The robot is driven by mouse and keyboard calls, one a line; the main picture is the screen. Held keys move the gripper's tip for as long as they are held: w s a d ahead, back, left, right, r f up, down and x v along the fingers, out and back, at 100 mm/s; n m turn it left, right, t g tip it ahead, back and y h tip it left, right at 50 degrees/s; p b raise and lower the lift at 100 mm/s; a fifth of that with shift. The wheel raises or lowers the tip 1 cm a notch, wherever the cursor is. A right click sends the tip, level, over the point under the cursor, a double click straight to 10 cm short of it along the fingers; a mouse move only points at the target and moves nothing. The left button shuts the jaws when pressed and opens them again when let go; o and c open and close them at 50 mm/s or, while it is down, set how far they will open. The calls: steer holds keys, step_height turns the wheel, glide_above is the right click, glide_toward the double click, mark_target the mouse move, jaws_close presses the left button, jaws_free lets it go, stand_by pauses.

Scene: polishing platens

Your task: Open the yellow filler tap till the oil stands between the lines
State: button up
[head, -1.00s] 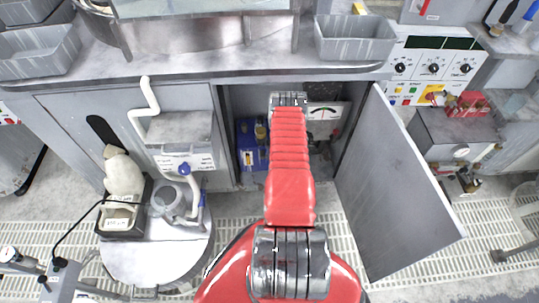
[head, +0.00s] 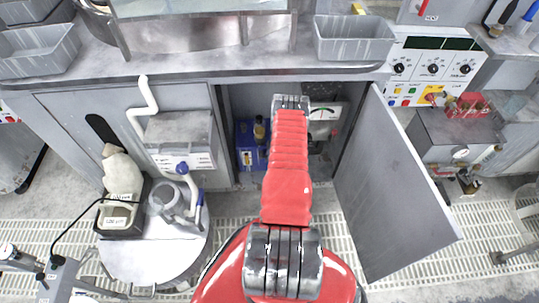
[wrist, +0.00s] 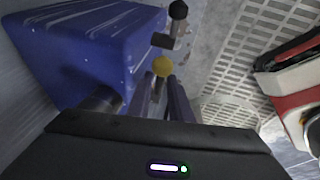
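The blue oil tank (head: 243,132) stands inside the open cabinet in the head view, and its blue side (wrist: 95,50) fills the upper left of the wrist view. The yellow ball-ended filler tap (wrist: 162,67) sticks out near the tank's lower right edge. My gripper (wrist: 161,80) has its two dark fingers apart, with the yellow knob at their tips; I cannot tell whether they touch it. A black ball knob (wrist: 178,10) sits farther up. A small pale yellowish patch (head: 247,159) shows on the tank's front; the oil level and lines cannot be made out.
The cabinet door (head: 395,185) stands open at the right. A slotted floor grating (wrist: 255,50) lies beside the knobs. A round stand (head: 155,255) with a pale bottle (head: 122,175) is at the left.

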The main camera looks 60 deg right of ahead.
steer(key=shift+r, duration=0.15)
steer(key=shift+s+r, duration=0.15)
steer(key=shift+r, duration=0.3)
steer(key=v, duration=1.2)
steer(key=shift+r, duration=0.25)
steer(key=shift+s+d, duration=0.1)
